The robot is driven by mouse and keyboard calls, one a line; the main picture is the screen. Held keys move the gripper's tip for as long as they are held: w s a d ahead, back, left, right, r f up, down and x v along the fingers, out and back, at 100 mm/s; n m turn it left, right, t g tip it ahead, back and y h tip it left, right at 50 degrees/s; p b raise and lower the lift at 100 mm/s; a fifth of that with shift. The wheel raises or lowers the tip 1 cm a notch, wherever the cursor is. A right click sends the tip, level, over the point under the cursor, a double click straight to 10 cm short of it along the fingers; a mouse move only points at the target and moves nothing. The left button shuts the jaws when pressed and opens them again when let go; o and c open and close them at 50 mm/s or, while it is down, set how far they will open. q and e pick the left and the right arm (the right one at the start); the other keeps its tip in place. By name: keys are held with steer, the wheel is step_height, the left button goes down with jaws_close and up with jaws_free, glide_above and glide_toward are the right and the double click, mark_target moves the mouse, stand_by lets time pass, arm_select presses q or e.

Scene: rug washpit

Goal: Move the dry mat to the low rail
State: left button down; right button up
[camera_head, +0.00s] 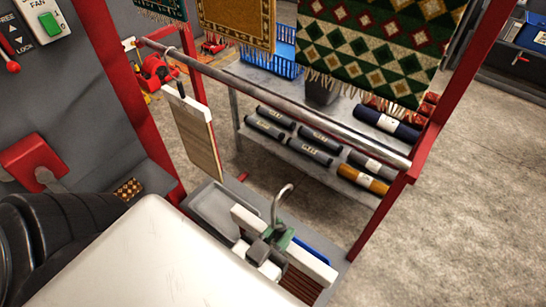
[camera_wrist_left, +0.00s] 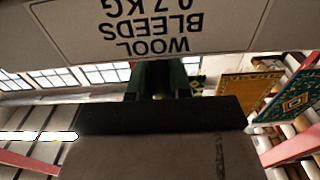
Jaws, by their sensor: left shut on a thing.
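In the left wrist view a pale board (camera_wrist_left: 150,25) close in front of the fingers reads "WOOL BLEEDS 0.7 KG" upside down. A beige mat (camera_head: 200,140) with a white top bar hangs by a hook from a steel rail (camera_head: 290,100). I cannot tell which mat is the dry one. My right gripper is not in view.
A grey sink (camera_head: 212,212) with a curved tap (camera_head: 277,203) stands beside my gripper. Red posts (camera_head: 465,75) frame the rail. Patterned rugs (camera_head: 370,45) hang behind it, above a shelf with several rolled mats (camera_head: 388,124). A blue item (camera_head: 313,248) lies beyond the held bar. Floor at right is clear.

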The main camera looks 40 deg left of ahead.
arm_select(q)
steer(key=w, duration=2.2)
steer(key=shift+d+b, duration=0.4)
steer(key=shift+b, duration=0.05)
stand_by(0.9)
stand_by(0.4)
